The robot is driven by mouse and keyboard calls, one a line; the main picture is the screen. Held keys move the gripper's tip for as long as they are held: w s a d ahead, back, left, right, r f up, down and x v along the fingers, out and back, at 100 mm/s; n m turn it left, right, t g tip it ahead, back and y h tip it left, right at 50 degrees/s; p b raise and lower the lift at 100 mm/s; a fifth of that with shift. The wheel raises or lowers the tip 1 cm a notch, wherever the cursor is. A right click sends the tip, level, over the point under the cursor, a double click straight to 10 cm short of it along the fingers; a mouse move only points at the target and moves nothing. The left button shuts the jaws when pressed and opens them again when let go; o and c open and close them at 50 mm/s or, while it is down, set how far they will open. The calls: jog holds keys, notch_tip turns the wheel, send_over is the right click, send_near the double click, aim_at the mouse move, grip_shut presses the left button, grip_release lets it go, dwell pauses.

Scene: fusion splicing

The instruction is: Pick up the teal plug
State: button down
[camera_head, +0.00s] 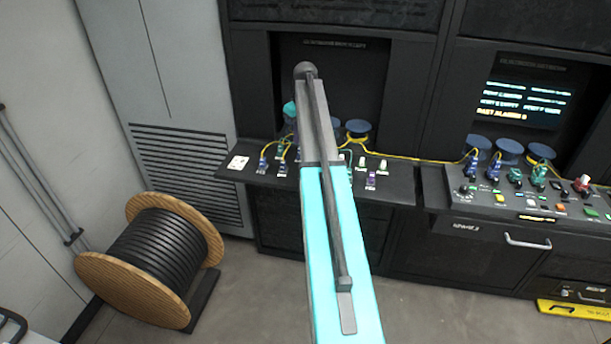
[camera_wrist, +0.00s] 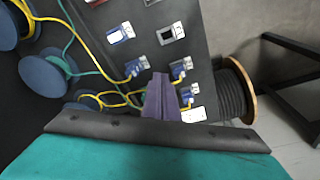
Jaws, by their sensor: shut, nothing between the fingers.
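My gripper (camera_wrist: 161,78) shows in the wrist view with its narrow purple-grey fingers together and nothing between them. The fingers point over a dark shelf, among blue plugs with yellow cables; one blue plug (camera_wrist: 137,65) is just left of the tips and another (camera_wrist: 178,70) just right. In the head view my arm hides the fingers. No teal plug shows clearly in the wrist view; a teal cable (camera_wrist: 68,32) runs up out of frame there. In the head view a teal-green plug (camera_head: 538,173) stands on the right console, far from my gripper. I cannot tell whether it is the task's plug.
The dark shelf (camera_head: 400,188) carries plugs, sockets and blue spools (camera_head: 358,127). The right console (camera_head: 480,203) has several buttons and plugs, with a lit screen (camera_head: 520,103) behind. A wooden cable reel (camera_head: 150,262) stands on the floor at left. A yellow cable (camera_head: 430,160) crosses the shelf.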

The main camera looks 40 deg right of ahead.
jog(key=shift+f, duration=0.25)
jog(key=c, duration=2.5)
grip_release()
jog(key=o, duration=0.9)
jog(key=w+d+m+h, duration=0.3)
jog(key=m, duration=0.8)
jog(key=shift+m+t+h, duration=0.4)
jog(key=shift+m+h, duration=0.1)
jog(key=w+a, duration=0.6)
jog(key=shift+w+a+r, duration=0.1)
jog(key=shift+w+r, duration=0.15)
jog(key=shift+r, duration=0.1)
